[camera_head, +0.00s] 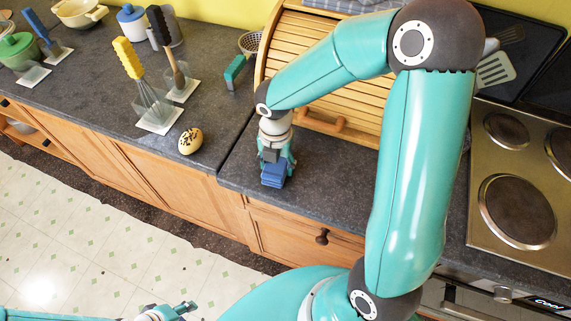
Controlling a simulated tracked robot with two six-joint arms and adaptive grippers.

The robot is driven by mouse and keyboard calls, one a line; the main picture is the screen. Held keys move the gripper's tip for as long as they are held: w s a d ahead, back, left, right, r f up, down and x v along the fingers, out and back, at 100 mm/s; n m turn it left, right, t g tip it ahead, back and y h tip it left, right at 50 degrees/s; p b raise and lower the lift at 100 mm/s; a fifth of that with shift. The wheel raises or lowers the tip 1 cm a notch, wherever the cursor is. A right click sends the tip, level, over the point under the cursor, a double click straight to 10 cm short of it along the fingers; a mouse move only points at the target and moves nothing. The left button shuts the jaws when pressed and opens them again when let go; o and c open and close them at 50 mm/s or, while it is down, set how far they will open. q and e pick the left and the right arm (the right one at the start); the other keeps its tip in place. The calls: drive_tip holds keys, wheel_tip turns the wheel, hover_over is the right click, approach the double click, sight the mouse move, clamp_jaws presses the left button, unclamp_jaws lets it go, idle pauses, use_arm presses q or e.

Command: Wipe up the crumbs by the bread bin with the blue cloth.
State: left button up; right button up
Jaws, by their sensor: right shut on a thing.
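The bread bin (312,58) is a light wooden roll-top box with a wooden handle, at the back of the counter and partly behind my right arm. My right gripper (273,158) points down in front of the bin's left side. It is shut on the folded blue cloth (273,176), which is at or just above the dark worktop; I cannot tell if it touches. I can make out no crumbs; the speckled worktop and my arm may hide them. My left gripper (183,309) is low at the bottom edge, over the floor, its fingers too small to judge.
A speckled egg-like object (190,141) sits left of the cloth. Beyond it stand a yellow-handled whisk (138,75) and a dark-handled brush (168,45) in holders. The hob (520,200) is on the right. Worktop (335,185) right of the cloth looks clear.

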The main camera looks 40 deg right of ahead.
drive_tip(key=shift+w+a, duration=0.1)
drive_tip(key=shift+w, duration=0.05)
wheel_tip(320, 180, up, 3)
drive_tip(key=shift+f+p, duration=0.2)
drive_tip(key=shift+p, duration=1)
drive_tip(key=shift+r+p, duration=0.7)
drive_tip(key=shift+r, duration=1.5)
